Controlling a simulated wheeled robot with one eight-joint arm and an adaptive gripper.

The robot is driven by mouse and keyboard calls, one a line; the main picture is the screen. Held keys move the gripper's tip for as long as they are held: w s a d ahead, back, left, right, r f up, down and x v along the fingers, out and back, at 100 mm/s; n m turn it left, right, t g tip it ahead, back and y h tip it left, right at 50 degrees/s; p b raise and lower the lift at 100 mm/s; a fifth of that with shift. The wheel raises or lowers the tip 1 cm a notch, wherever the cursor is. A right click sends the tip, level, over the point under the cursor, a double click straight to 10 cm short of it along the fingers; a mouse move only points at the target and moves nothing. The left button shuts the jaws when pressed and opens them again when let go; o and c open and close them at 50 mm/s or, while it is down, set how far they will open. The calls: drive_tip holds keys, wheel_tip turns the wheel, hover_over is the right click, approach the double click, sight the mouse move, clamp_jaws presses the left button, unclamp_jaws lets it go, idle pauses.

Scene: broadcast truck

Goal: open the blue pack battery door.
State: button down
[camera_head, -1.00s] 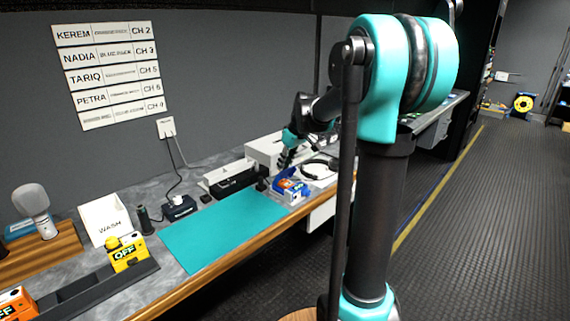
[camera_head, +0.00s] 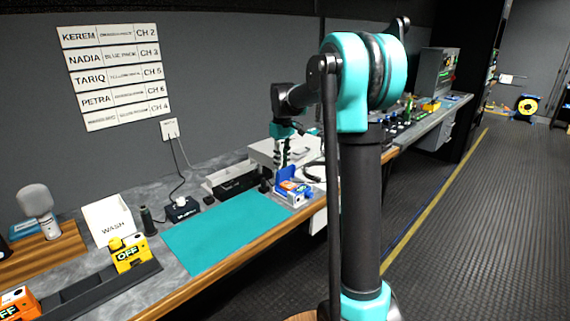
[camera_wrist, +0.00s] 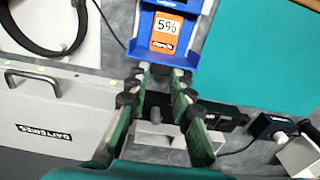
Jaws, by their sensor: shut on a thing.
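The blue pack (camera_head: 296,190) stands on the counter just beyond the right end of the teal mat. It has a blue body and an orange face. In the wrist view the blue pack (camera_wrist: 146,26) is at the top centre, with an orange label reading 5%. My gripper (camera_wrist: 162,76) reaches its near blue edge, with one fingertip on each side, and is shut on what looks like the blue door there. In the head view my gripper (camera_head: 281,166) points down at the pack's back left. The fingers partly hide the contact, and the door's angle is unclear.
The teal mat (camera_head: 220,232) is clear. A grey case labelled BATTERIES (camera_wrist: 50,115) and a black headset (camera_wrist: 50,35) lie beside the pack. A black charger-like box (camera_head: 182,208) and a WASH box (camera_head: 108,220) stand left. The counter's wooden front edge is close to the pack.

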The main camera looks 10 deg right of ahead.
drive_tip(key=shift+w+a, duration=0.35)
drive_tip(key=shift+w, duration=0.15)
drive_tip(key=c, duration=1.3)
unclamp_jaws()
wheel_tip(320, 180, up, 12)
drive_tip(key=shift+f, duration=0.1)
